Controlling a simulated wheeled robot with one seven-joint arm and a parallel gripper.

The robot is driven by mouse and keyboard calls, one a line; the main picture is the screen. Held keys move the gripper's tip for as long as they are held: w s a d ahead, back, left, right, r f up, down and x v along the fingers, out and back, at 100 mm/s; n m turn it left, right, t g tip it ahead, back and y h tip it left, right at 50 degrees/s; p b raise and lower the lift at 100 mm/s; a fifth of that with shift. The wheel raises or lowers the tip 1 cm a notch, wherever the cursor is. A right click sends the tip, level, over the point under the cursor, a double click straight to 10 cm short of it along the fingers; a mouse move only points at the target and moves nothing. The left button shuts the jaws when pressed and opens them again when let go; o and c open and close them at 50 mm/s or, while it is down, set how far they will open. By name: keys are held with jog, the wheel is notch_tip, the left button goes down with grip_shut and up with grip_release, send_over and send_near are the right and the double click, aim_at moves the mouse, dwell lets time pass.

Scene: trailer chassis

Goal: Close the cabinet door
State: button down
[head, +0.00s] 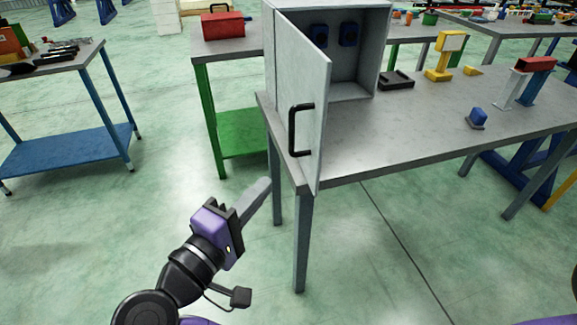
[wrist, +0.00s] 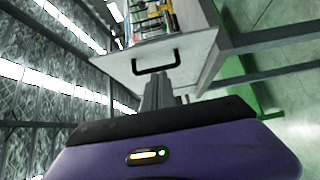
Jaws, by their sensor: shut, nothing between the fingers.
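A grey metal cabinet (head: 352,92) stands on the left end of a grey worktable. Its door (head: 308,85) is hinged on the left and stands open, swung out toward me past the table's front edge. A black handle (head: 299,131) is on the door's outer face. The door (wrist: 190,57) and handle (wrist: 155,55) also show in the wrist view, ahead of the fingertips. My gripper (head: 262,186) is shut and empty, low and to the left of the door, apart from it. Its fingers show together in the wrist view (wrist: 158,82).
The grey worktable (head: 400,140) carries a black tray (head: 396,80), a yellow stand (head: 445,58) and a small blue part (head: 477,118). A green-legged table with a red toolbox (head: 222,25) stands behind on the left.

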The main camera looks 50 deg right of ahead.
send_near(317, 146)
jog(key=w+d, duration=0.2)
jog(key=w, duration=0.1)
jog(key=d, duration=0.1)
jog(key=s+d+p, duration=0.1)
jog(key=d, duration=0.1)
jog(key=shift+s, duration=0.1)
jog(key=shift+s+d+f, duration=0.1)
jog(key=shift+s+d, duration=0.15)
jog(key=shift+d, duration=0.2)
